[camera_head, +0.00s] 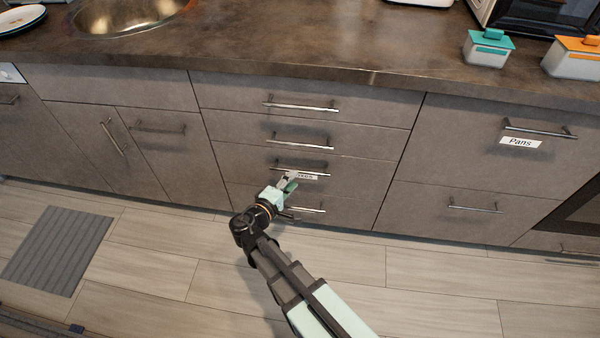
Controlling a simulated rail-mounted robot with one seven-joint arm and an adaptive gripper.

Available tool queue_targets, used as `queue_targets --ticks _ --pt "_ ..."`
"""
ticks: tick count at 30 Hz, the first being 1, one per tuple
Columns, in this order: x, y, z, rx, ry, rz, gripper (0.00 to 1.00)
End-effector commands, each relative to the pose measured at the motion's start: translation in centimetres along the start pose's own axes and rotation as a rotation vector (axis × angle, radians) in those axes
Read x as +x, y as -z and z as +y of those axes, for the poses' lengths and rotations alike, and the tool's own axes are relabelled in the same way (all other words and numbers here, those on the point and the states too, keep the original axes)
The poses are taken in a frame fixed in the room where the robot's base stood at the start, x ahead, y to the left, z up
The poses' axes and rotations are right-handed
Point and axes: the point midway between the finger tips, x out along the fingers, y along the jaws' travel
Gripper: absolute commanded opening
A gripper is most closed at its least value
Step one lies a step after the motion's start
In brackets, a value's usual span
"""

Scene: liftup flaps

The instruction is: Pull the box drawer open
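A stack of grey-brown drawers stands in the middle of the cabinet front, each with a bar handle. The third drawer from the top (345,170) carries a small white label (307,176), partly covered and too small to read surely. It looks flush with the drawers around it. Its bar handle (312,173) runs above the label. My gripper (289,182) is in front of this drawer, at or just below the left part of the handle. I cannot tell whether the fingers touch the handle or enclose it. The gripper hides part of the drawer below.
The bottom drawer handle (310,210) is close below my gripper. A drawer labelled "Pans" (485,140) is at the right. The worktop (300,40) overhangs above. The wooden floor (420,285) before the drawers is clear, apart from a grey mat (58,250) at left.

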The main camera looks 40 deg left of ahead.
Motion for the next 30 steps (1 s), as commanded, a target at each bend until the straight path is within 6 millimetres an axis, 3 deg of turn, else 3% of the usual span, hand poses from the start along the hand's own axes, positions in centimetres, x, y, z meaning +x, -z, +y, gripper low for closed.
queue_targets --ticks 3,9,23,26,27,30 --pt "2.3 0.1 -0.1 0.001 0.001 -0.002 0.37" --pt "4.8 0.1 -0.1 0.0 0.0 0.0 0.37" --pt "5.8 0.0 0.0 0.0 0.0 0.001 0.37" --pt "5.8 0.0 0.0 0.0 0.0 0.001 0.05" --pt "5.8 0.0 0.0 0.0 0.0 0.001 0.0" --pt "5.8 0.0 0.0 0.0 0.0 0.001 0.0"
